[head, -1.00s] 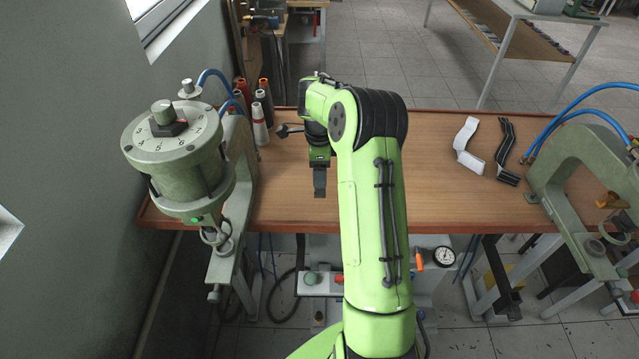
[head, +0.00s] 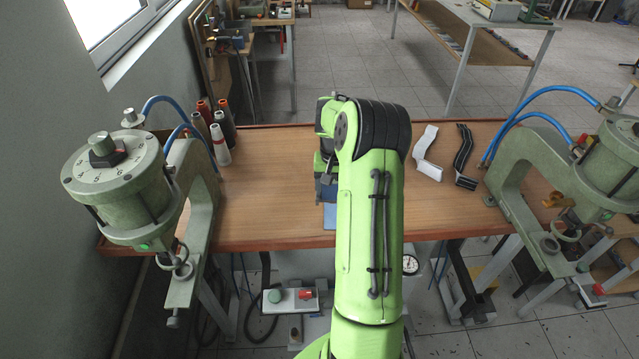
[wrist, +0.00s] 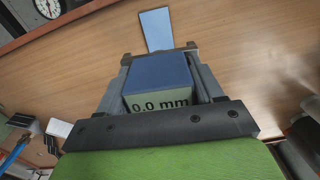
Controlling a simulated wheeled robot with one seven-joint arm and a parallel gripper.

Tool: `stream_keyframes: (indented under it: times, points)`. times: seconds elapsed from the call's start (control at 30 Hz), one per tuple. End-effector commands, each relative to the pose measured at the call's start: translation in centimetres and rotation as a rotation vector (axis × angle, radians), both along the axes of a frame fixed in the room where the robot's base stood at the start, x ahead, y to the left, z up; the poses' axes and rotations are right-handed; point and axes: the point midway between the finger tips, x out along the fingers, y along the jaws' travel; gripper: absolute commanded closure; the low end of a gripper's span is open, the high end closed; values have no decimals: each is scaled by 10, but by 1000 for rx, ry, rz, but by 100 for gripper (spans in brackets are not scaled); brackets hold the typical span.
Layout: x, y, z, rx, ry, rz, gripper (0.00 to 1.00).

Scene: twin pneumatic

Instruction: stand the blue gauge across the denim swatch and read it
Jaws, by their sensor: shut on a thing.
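The blue gauge (wrist: 160,75) is a blue block with a pale face reading "0.0 mm". My gripper (wrist: 160,54) is shut on it, one finger along each side. The denim swatch (wrist: 156,29) is a small light blue strip on the wood, just beyond the gauge in the wrist view. I cannot tell whether the gauge touches or overlaps it. In the head view my arm hides much of my gripper (head: 325,187); a dark blue patch of the gauge (head: 330,195) shows beneath it. The swatch (head: 329,222) shows below that, near the table's front edge.
A green press (head: 115,190) stands at the left of the table (head: 262,215), another press (head: 515,180) at the right. Thread cones (head: 218,145) stand back left. A white strip (head: 425,155) and a black strip (head: 464,160) lie right. A round dial (head: 410,264) is below the front edge.

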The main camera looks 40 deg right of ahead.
Motion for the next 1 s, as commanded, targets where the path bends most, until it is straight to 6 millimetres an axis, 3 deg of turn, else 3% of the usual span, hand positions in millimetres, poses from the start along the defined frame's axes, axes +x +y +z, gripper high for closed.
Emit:
stream_keyframes:
  times: [0.43,1.0]
  points:
    - [-1,-1,-1,-1,-1,31,75]
    - [-1,-1,-52,-1,-1,29,75]
